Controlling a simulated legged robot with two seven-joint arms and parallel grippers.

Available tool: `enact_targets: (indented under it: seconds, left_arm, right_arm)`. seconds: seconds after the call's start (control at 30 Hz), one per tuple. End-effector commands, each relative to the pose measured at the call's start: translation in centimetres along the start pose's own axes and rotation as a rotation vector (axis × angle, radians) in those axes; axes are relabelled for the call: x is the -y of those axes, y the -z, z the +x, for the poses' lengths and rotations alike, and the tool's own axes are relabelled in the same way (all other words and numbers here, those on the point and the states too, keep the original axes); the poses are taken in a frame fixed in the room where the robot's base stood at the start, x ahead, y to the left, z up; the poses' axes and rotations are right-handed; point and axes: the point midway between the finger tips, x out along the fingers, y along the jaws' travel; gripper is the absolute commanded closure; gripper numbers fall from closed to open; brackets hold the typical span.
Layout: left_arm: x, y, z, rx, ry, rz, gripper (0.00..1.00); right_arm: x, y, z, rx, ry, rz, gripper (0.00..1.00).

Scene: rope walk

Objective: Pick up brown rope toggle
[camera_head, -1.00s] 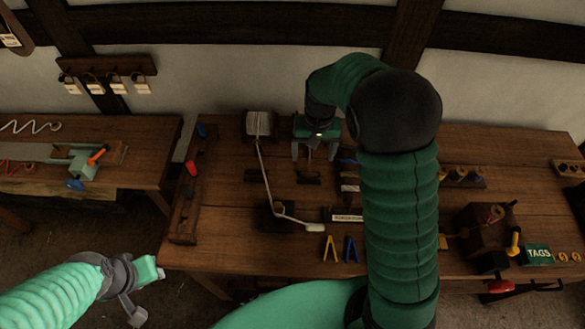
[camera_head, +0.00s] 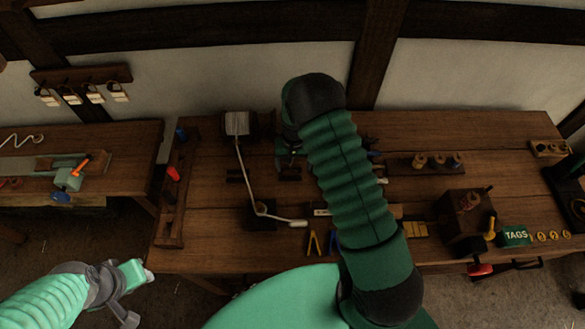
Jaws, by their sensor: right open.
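My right gripper (camera_head: 288,163) points down over the back middle of the bench, partly hidden by my own arm. Its jaws are open. A small dark brown piece (camera_head: 289,174) lies just below the fingers and may be the brown rope toggle; it is too small and dark to be sure. I cannot tell whether the fingers touch it. Another small dark piece (camera_head: 236,176) lies left of it. My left gripper (camera_head: 139,297) is off the front left of the bench, its fingers apart and empty.
A long tool rack (camera_head: 172,215) stands at the left end. A rack of spools (camera_head: 425,165), a brown box (camera_head: 464,218) and a TAGS box (camera_head: 514,236) are at the right.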

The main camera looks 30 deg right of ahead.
Motion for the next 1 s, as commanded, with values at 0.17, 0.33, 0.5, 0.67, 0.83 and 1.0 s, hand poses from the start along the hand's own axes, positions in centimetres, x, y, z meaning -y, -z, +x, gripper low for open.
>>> enact_targets:
  seconds: [0.17, 0.33, 0.5, 0.67, 0.83, 1.0]
  left_arm:
    - [0.01, 0.07, -0.35, 0.001, 0.000, 0.000, 0.64]
    - [0.04, 0.04, -0.27, 0.001, 0.000, -0.001, 0.64]
    - [0.05, 0.04, -0.27, 0.001, 0.000, -0.001, 0.64]
    - [0.03, 0.04, -0.27, 0.001, 0.000, -0.001, 0.64]
    - [0.02, 0.04, -0.27, 0.001, 0.000, 0.000, 0.64]
    - [0.02, 0.04, -0.25, 0.001, 0.000, -0.001, 0.64]
  right_arm:
    - [0.68, -0.28, 1.27, -0.003, -0.004, -0.003, 0.20]
    - [0.79, -0.33, 1.22, -0.005, -0.005, -0.004, 0.23]
    - [0.34, -0.08, 1.35, -0.002, -0.001, -0.003, 0.45]
    - [0.06, 0.11, 1.45, -0.001, 0.001, -0.002, 0.66]
    - [0.12, 0.19, 1.42, -0.005, -0.001, -0.002, 0.84]
    - [0.23, 0.26, 1.37, -0.008, -0.004, -0.001, 0.84]
